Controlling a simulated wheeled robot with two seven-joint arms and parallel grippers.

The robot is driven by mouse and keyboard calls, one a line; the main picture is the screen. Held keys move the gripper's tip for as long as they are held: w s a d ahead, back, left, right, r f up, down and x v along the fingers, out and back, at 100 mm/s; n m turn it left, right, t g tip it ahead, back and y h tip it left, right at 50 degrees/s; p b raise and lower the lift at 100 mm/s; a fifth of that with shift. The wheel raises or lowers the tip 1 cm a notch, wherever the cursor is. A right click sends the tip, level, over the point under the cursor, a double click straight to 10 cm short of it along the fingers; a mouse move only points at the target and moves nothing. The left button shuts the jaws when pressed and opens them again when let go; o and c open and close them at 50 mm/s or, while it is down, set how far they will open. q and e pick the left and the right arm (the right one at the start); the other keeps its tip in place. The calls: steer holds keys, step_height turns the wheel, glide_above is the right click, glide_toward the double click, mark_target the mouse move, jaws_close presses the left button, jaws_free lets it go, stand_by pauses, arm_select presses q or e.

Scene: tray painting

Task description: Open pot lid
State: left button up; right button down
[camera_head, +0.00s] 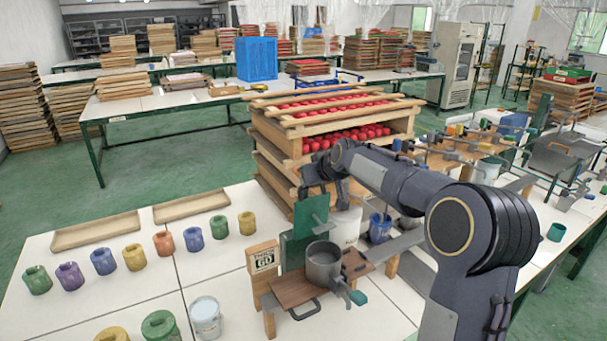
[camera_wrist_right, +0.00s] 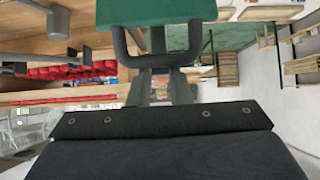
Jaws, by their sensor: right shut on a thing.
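The grey metal pot (camera_head: 323,266) stands on a brown board on the white table, and its open mouth shows. The green lid (camera_head: 311,216) stands steeply tilted behind the pot, clear of its mouth. My right gripper (camera_head: 318,192) is at the lid's upper edge, partly hidden. In the right wrist view, my right gripper (camera_wrist_right: 160,82) is shut on the dark U-shaped handle (camera_wrist_right: 121,45) of the green lid (camera_wrist_right: 150,12). My left gripper is in neither view.
Several coloured cups (camera_head: 102,261) and two shallow wooden trays (camera_head: 95,231) are on the table at left. A white bucket (camera_head: 205,317) stands in front. A blue cup (camera_head: 379,229) is right of the lid. A wooden rack (camera_head: 340,118) of red items stands behind.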

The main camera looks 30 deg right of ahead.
steer(key=shift+f, duration=0.75)
steer(key=c, duration=0.8)
jaws_free()
steer(key=shift+d, duration=0.15)
steer(key=shift+c, duration=0.2)
steer(key=o, duration=0.4)
steer(key=shift+w+a+r, duration=0.1)
steer(key=shift+a, duration=0.1)
steer(key=shift+o, duration=0.2)
steer(key=shift+w, duration=0.1)
steer(key=shift+r, duration=0.15)
steer(key=b+v, duration=0.1)
steer(key=v, duration=0.6)
steer(key=shift+s+r+b, duration=0.3)
steer(key=shift+b, duration=0.1)
